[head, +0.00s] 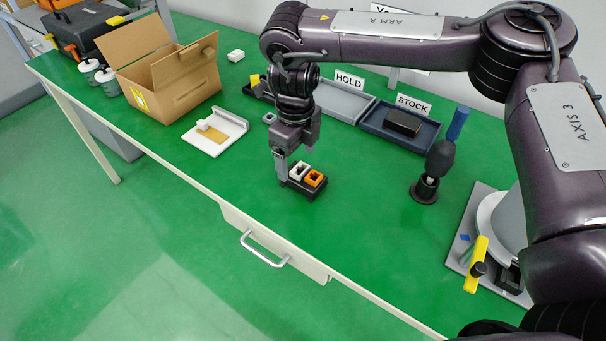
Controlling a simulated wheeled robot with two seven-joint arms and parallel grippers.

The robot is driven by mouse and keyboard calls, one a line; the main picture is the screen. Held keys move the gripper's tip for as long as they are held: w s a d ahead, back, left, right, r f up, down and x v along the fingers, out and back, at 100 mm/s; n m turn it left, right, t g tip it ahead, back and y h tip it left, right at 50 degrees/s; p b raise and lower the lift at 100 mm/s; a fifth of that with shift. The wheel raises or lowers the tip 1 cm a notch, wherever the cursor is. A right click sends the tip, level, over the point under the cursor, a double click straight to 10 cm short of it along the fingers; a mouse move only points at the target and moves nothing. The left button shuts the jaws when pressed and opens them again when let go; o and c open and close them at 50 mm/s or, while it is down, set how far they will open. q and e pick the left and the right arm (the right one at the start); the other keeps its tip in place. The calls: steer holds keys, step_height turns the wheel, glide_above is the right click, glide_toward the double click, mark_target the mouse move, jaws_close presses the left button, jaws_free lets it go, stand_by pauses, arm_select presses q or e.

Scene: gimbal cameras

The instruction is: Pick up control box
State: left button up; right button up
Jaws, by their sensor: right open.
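My right gripper (283,175) points down over the middle of the green bench and is open. Its fingers are just at the left side of a small black base (306,190) carrying a white block (298,170) and an orange block (314,178). I cannot tell whether the fingers touch it. A dark closed box (403,123) lies in the blue tray marked STOCK, to the right of the gripper and farther back. No label shows which of these is the control box. My left gripper is not in view.
An open cardboard box (178,88) and a white fixture (215,131) stand to the left. A grey HOLD tray (343,102) lies behind. A dark bulb-topped tool in a stand (425,190) is at the right. The bench front is clear above the drawer handle (264,250).

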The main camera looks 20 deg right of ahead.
mark_target(298, 171)
step_height(298, 171, down, 5)
steer(key=shift+w+d+r, duration=0.1)
steer(key=shift+d, duration=0.05)
steer(key=c, duration=1.1)
steer(key=shift+c, duration=0.2)
